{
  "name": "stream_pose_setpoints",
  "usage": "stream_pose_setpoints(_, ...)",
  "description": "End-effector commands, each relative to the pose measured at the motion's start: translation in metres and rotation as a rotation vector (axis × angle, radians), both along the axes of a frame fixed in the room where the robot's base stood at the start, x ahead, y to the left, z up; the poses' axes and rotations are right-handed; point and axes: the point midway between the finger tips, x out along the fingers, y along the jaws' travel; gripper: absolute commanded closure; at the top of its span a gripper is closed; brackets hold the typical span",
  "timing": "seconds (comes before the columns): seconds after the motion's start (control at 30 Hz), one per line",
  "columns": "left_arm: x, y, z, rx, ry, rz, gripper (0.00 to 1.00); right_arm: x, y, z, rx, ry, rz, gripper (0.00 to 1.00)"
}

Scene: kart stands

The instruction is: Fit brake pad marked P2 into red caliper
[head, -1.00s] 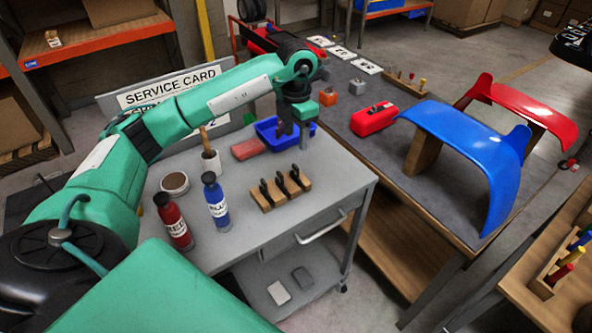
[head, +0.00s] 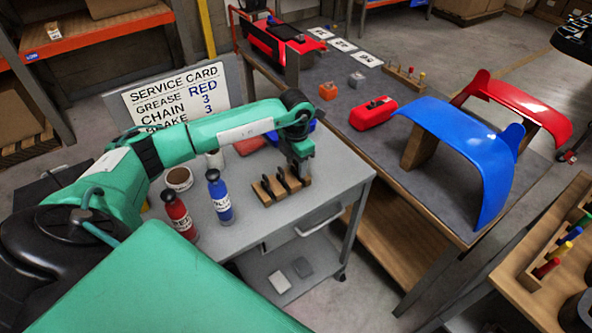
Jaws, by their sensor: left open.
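A wooden rack (head: 266,198) on the grey cart holds upright black brake pads (head: 282,180) in a row. Their marks are too small to read, so I cannot tell which is P2. My left gripper (head: 302,172) is open at the right end of the rack, by the rightmost pad, and partly hides it. I cannot tell whether it touches the pad. The red block (head: 374,114), which looks like the red caliper, lies on the dark bench with a dark part on top. My right gripper is not in view.
Red bottle (head: 179,215), blue bottle (head: 219,196) and a round tin (head: 179,178) stand left of the rack. My arm partly hides a blue bin (head: 312,127). A service card (head: 177,98) stands behind. Blue (head: 465,140) and red (head: 520,105) fenders are on the bench's right.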

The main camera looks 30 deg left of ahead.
Motion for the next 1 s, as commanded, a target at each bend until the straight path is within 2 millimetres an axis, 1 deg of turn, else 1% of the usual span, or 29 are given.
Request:
stream_pose_setpoints(0.1, 0.000, 0.000, 0.000, 0.000, 0.000, 0.000, 0.51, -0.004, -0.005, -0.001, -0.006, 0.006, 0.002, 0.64)
stream_pose_setpoints(0.13, 0.000, 0.000, 0.000, 0.000, 0.000, 0.000, 0.53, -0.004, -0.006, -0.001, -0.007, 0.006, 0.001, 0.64)
stream_pose_setpoints(0.27, 0.000, 0.000, 0.000, 0.000, 0.000, 0.000, 0.78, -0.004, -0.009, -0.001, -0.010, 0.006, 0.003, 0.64)
stream_pose_setpoints(0.3, 0.000, 0.000, 0.000, 0.000, 0.000, 0.000, 0.86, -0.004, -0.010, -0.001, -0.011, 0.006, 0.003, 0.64)
stream_pose_setpoints(0.37, 0.000, 0.000, 0.000, 0.000, 0.000, 0.000, 0.98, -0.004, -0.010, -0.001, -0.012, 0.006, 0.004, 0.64)
stream_pose_setpoints(0.4, 0.000, 0.000, 0.000, 0.000, 0.000, 0.000, 1.00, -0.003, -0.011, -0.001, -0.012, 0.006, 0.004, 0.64)
stream_pose_setpoints(0.63, 0.000, 0.000, 0.001, 0.001, 0.000, 0.000, 1.00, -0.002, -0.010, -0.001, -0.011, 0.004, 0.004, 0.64)
stream_pose_setpoints(0.77, 0.000, 0.000, 0.005, 0.001, -0.001, -0.001, 1.00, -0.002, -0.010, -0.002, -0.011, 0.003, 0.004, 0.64)
stream_pose_setpoints(0.87, 0.001, 0.000, 0.014, 0.000, -0.004, -0.001, 1.00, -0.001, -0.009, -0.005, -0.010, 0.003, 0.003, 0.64)
stream_pose_setpoints(0.97, 0.001, 0.001, 0.029, 0.001, -0.005, -0.002, 1.00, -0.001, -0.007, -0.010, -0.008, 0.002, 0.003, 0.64)
stream_pose_setpoints(1.0, 0.001, 0.000, 0.038, 0.002, -0.006, -0.002, 1.00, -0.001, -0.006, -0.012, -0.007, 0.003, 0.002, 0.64)
